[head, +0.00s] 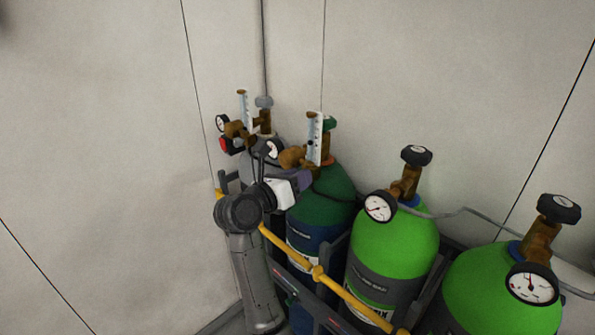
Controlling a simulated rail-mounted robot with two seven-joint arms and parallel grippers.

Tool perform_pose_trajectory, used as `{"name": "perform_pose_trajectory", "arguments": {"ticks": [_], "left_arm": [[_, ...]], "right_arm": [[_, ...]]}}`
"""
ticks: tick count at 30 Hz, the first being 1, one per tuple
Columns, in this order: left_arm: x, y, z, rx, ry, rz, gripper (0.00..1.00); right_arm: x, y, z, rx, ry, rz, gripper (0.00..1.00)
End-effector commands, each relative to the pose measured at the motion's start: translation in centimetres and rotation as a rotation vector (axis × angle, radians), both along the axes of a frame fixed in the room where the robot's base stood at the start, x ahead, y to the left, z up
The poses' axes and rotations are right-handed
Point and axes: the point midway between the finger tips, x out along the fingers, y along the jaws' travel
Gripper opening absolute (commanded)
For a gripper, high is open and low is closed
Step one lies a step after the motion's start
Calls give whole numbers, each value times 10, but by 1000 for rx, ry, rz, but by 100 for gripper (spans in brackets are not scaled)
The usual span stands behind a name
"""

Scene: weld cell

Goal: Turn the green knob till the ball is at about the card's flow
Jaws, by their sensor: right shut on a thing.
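A flowmeter with a clear scaled tube (315,130) stands upright on the brass regulator (293,157) of the dark green cylinder (338,187). A small dark ball (311,143) shows low in the tube. A green handwheel (330,122) shows behind the tube, on the cylinder valve. My right gripper (283,170) is just below and left of the flowmeter, shut, with its fingers against the regulator's lower front. The knob it holds is hidden behind the gripper. I see no card with a flow on it. My left gripper is not in view.
A second flowmeter (243,110) with a grey handwheel (264,101) stands behind on the left. Two bright green cylinders with gauges (395,240) (495,290) stand on the right. A yellow bar (340,287) runs along the rack front. Walls close in behind.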

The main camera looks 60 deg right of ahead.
Motion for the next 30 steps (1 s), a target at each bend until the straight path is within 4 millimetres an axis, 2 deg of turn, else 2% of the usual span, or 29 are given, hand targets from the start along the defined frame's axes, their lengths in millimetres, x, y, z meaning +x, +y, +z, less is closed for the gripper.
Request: {"name": "perform_pose_trajectory", "arguments": {"ticks": [1, 9, 27, 28, 30], "left_arm": [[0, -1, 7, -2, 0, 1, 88], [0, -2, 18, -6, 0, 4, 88], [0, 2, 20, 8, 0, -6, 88], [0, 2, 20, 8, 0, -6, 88], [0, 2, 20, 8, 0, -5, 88]], "right_arm": [[0, 1, 4, 8, 25, 2, 6], [0, 0, 3, 37, 136, 2, 6], [0, 0, 1, 45, 174, 1, 6], [0, 0, 1, 45, 174, 1, 30], [1, 0, 1, 46, 174, 0, 37]]}}
